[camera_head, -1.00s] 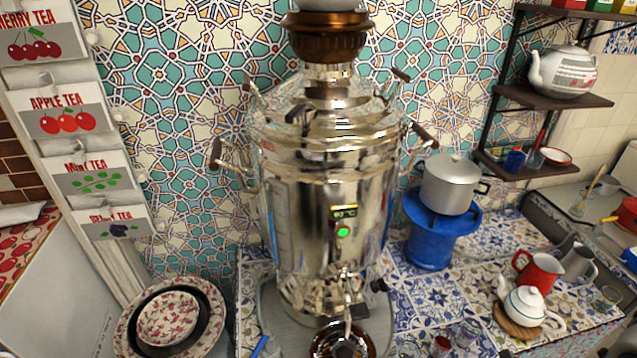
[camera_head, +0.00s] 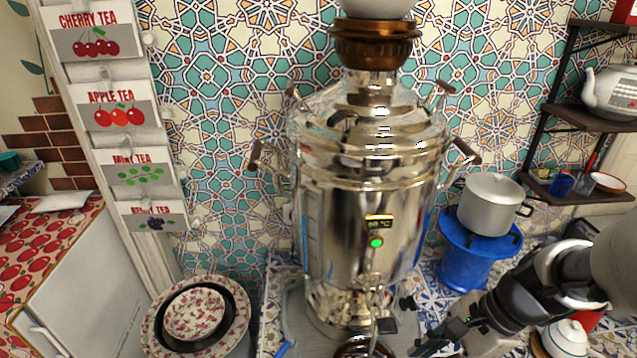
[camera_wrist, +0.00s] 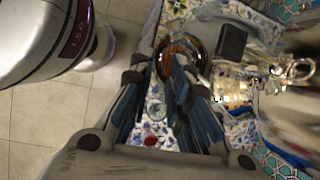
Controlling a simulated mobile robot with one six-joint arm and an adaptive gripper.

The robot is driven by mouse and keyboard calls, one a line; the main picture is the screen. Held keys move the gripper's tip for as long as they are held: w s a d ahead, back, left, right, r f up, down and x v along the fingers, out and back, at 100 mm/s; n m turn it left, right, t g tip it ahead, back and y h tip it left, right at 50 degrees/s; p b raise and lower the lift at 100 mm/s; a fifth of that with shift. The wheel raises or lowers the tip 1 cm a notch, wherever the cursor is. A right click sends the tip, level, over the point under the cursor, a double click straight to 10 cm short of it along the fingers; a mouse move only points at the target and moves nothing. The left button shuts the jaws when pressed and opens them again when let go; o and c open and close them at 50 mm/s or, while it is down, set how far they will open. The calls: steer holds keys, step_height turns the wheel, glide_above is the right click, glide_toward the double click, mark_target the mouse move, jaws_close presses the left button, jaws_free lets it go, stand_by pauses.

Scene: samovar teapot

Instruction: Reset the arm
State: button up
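The silver samovar (camera_head: 365,215) stands upright in the middle of the head view, its display and green light showing. My gripper (camera_head: 425,340) is at the lower right of it, beside the tap and above the counter. In the wrist view the two fingers (camera_wrist: 160,62) are spread apart with nothing seen held between them. Past the fingertips is a round brown dish (camera_wrist: 182,52), under the tap area. A white teapot (camera_head: 566,340) shows partly below my arm, which hides much of the right counter.
A grey pot (camera_head: 490,205) sits on a blue stand (camera_head: 465,260) close behind my arm. Patterned bowls (camera_head: 195,315) are at the lower left. Shelves (camera_head: 580,117) hang at the right. The wrist view shows a rounded silver object (camera_wrist: 50,35) and tiled floor (camera_wrist: 45,115).

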steer(key=s+a+r+n+t+h, duration=0.1)
steer(key=s+a+r+n+h, duration=0.1)
steer(key=r+n, duration=0.3)
steer(key=s+a+r+n+t+h+b, duration=0.1)
steer(key=s+a+r+n+t+h, duration=0.1)
steer(key=n, duration=0.9)
steer(key=s+a+r+h, duration=0.1)
steer(key=s+r, duration=0.1)
steer(key=s, duration=0.1)
steer(key=shift+s+a+r+n+t, duration=0.25)
steer(key=shift+a+r+n+t, duration=0.05)
steer(key=shift+a+r+n, duration=0.1)
